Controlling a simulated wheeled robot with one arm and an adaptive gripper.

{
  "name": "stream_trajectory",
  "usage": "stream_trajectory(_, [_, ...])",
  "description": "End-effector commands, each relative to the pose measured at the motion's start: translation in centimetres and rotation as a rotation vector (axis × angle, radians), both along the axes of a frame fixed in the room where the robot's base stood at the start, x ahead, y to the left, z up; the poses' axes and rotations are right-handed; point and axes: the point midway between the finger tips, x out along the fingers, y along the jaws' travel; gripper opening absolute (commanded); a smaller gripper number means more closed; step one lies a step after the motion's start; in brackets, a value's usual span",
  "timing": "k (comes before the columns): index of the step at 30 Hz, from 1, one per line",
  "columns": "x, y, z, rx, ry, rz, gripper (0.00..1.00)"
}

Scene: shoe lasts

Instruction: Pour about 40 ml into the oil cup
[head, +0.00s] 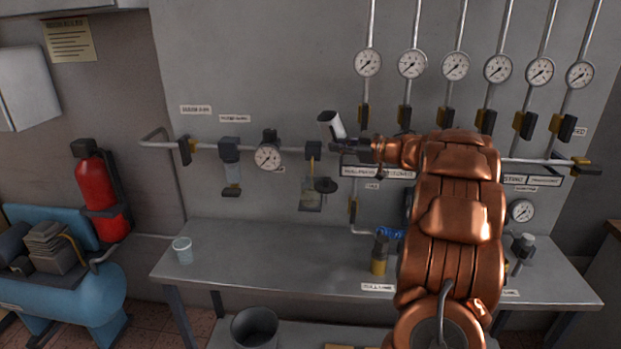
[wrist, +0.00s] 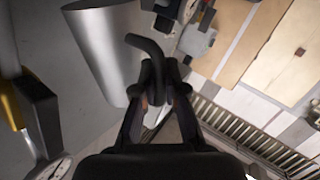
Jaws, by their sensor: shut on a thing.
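My gripper (head: 348,146) is shut on the dark handle of a pale metal jug (head: 337,127), held in the air in front of the wall panel. The jug leans left, its dark mouth up and to the left. In the wrist view the silver jug (wrist: 105,50) fills the upper left, and my gripper's fingers (wrist: 158,75) close around its curved black handle (wrist: 150,48). The likely oil cup is a cloudy bowl (head: 310,197) on the panel, below and left of the jug. A dark round piece (head: 325,185) is beside it. No stream shows; the jug's contents are hidden.
A pipe with a filter (head: 231,165) and a gauge (head: 268,156) runs left of the jug. A clear beaker (head: 183,250) stands on the grey bench (head: 280,265). A dark bin (head: 255,328) is below. Several gauges hang above right.

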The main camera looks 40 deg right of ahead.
Motion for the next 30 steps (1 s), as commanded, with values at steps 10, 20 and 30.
stream_trajectory(10, [-0.1,-0.9,2.1,0.245,-0.016,0.016,0.00])
stream_trajectory(20, [-0.2,-1.3,2.2,0.400,-0.026,0.023,0.00])
stream_trajectory(30, [-0.2,-1.4,2.2,0.408,-0.027,0.023,0.00])
